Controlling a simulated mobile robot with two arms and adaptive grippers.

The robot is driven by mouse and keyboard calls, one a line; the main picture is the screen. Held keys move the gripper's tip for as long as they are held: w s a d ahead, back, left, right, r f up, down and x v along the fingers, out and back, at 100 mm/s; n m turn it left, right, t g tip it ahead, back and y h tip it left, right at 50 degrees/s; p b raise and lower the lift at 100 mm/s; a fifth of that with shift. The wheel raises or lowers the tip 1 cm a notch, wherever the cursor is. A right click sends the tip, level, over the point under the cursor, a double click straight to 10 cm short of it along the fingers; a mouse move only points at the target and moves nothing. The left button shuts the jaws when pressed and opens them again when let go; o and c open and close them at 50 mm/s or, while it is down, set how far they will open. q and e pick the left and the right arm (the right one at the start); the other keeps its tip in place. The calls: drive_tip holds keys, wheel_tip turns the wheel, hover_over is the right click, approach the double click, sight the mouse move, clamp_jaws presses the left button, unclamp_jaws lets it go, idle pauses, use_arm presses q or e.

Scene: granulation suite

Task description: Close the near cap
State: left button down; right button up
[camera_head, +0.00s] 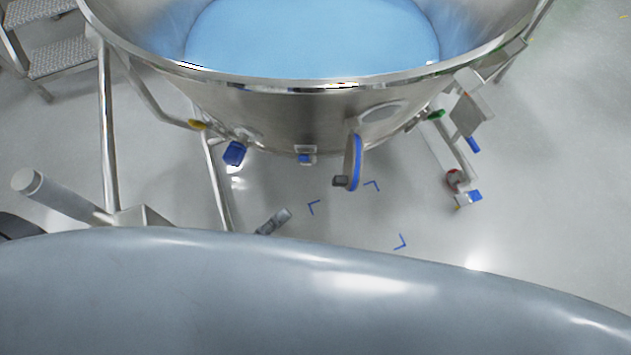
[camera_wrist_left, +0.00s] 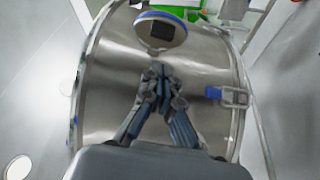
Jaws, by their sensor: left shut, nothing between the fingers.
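The near cap (camera_head: 355,160) is a round metal disc with a blue rim and a dark block on it. It stands swung out, edge-on, beside the oval port (camera_head: 382,113) on the vessel's front wall in the head view. In the left wrist view the cap (camera_wrist_left: 158,30) shows near the top, its dark block facing the camera. My left gripper (camera_head: 284,214) is below and left of the cap in the head view, mostly hidden by the large grey surface. In the left wrist view its fingers (camera_wrist_left: 157,73) are shut and empty, apart from the cap. My right gripper is not in view.
The steel vessel (camera_head: 290,110) holds blue material (camera_head: 315,38). Blue-handled fittings (camera_head: 235,153) hang along its underside, with a bracketed fitting (camera_head: 475,110) at right. Metal legs (camera_head: 108,130) and steps (camera_head: 55,52) are at left. The floor (camera_head: 560,190) is clear at right.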

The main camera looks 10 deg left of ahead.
use_arm(q)
approach(348, 162)
drive_tip(key=x, duration=0.2)
drive_tip(key=shift+w+f+p, duration=0.25)
drive_tip(key=shift+p, duration=0.15)
idle(0.4)
